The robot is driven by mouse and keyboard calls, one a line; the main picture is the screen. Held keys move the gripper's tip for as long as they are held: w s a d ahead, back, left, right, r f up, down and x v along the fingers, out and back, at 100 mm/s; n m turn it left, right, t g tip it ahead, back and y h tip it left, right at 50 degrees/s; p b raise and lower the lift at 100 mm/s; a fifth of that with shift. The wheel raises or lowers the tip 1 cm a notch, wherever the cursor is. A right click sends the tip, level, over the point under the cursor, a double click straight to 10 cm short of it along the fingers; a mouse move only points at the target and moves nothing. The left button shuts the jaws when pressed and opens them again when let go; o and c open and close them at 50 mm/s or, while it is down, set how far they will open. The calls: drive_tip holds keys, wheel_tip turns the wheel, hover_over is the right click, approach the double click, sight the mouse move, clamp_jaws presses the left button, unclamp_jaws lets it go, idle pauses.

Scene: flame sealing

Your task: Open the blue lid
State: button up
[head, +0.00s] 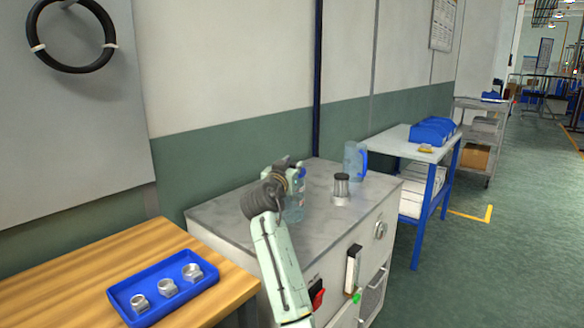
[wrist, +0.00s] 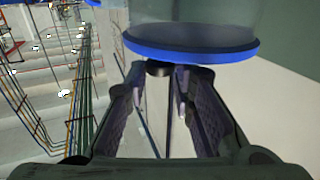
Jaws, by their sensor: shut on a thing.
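The blue lid (wrist: 192,52) shows in the wrist view as a blue disc across the mouth of a clear vessel (wrist: 200,15), close beyond my fingertips. A small dark knob (wrist: 158,68) sits against the lid, between the tips of my gripper (wrist: 165,82). The fingers are shut on this knob. In the head view my gripper (head: 292,175) is at the top of a clear vessel (head: 294,210) on the grey counter (head: 235,212). The arm hides much of that vessel and its lid. I see no gap between lid and vessel.
A clear container with a blue part (head: 354,160) and a metal cylinder with a dark top (head: 341,188) stand to the right on the counter. A blue tray (head: 124,294) with metal nuts lies on the wooden table (head: 60,270) at left. The wall is behind.

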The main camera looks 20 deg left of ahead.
clamp_jaws()
drive_tip(key=shift+r, duration=0.1)
